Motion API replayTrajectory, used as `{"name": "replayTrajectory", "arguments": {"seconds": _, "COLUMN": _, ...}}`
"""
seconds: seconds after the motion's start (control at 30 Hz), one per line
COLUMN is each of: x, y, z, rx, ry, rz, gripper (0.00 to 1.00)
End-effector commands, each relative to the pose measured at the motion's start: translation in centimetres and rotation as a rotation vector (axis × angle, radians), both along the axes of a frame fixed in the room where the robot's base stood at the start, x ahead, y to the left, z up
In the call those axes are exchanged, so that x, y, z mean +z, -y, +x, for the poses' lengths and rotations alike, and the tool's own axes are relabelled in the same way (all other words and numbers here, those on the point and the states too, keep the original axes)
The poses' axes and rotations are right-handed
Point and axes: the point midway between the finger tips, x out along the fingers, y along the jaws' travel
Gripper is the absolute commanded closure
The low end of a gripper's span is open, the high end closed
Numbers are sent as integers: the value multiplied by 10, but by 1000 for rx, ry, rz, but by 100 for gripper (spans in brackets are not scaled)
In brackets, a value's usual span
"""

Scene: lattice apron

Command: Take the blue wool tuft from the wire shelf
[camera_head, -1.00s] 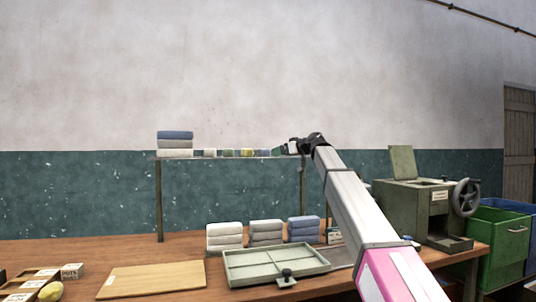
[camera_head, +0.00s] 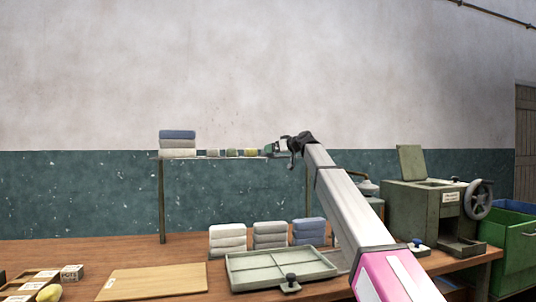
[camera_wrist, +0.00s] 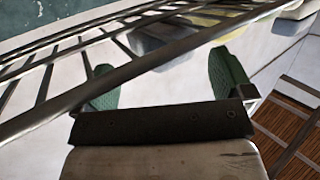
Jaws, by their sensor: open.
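The wire shelf (camera_head: 205,158) stands at the back of the bench with a row of small tufts on it. My gripper (camera_head: 268,150) is at the right end of this row, at shelf height, and hides what lies there. In the wrist view its green fingertips (camera_wrist: 167,78) are spread apart, with shelf wires crossing in front. A grey-blue tuft (camera_wrist: 148,42), likely the blue wool tuft, lies beyond and between the fingers, partly behind a wire. I cannot tell whether a finger touches it. A yellow tuft (camera_wrist: 208,19) lies farther along.
Folded towels (camera_head: 177,144) are stacked at the shelf's left end. Below are more towel stacks (camera_head: 270,236), a green divided tray (camera_head: 282,267) and a wooden board (camera_head: 152,280). A green machine with a handwheel (camera_head: 428,208) stands right of my arm.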

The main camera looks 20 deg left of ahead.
Motion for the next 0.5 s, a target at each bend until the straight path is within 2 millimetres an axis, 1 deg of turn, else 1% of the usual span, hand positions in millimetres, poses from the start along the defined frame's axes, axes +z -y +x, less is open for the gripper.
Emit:
{"name": "replayTrajectory", "arguments": {"seconds": 0.03, "x": -1, "y": -8, "z": 5, "rx": 1, "ry": -1, "rz": -1, "gripper": 1}}
{"name": "replayTrajectory", "arguments": {"seconds": 0.2, "x": -5, "y": -28, "z": 14, "rx": 0, "ry": 0, "rz": 0, "gripper": 1}}
{"name": "replayTrajectory", "arguments": {"seconds": 0.3, "x": -7, "y": -31, "z": 14, "rx": 0, "ry": 0, "rz": 0, "gripper": 1}}
{"name": "replayTrajectory", "arguments": {"seconds": 0.47, "x": -7, "y": -31, "z": 14, "rx": -1, "ry": 0, "rz": 0, "gripper": 1}}
{"name": "replayTrajectory", "arguments": {"seconds": 0.5, "x": -7, "y": -31, "z": 14, "rx": 0, "ry": 0, "rz": 0, "gripper": 11}}
